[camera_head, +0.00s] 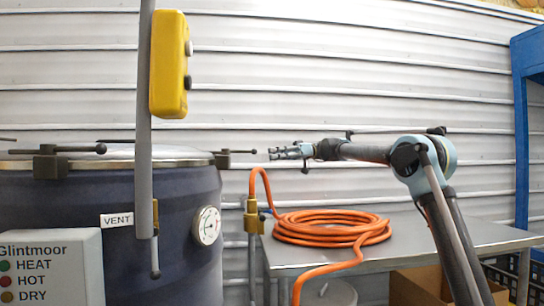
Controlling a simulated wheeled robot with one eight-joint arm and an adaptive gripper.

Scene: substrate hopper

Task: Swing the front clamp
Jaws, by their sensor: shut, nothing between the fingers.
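A dark blue drum-shaped hopper (175,210) stands at the left with a pale domed lid (180,153). One dark clamp (50,163) sits at the rim's left, looking larger and nearer, with its bar pointing right to a ball knob. Another clamp (222,160) sits at the rim's right edge, its short bar ending in a knob (253,152) pointing right. I cannot tell for sure which is the front clamp. My gripper (274,153) is shut and empty, pointing left, just right of that knob with a small apparent gap.
A grey post (145,110) with a yellow control box (169,64) stands before the hopper. A metal table (440,232) holds a coiled orange hose (330,228) below my arm. A Glintmoor panel (50,270) is at lower left; a blue rack (522,110) is at right.

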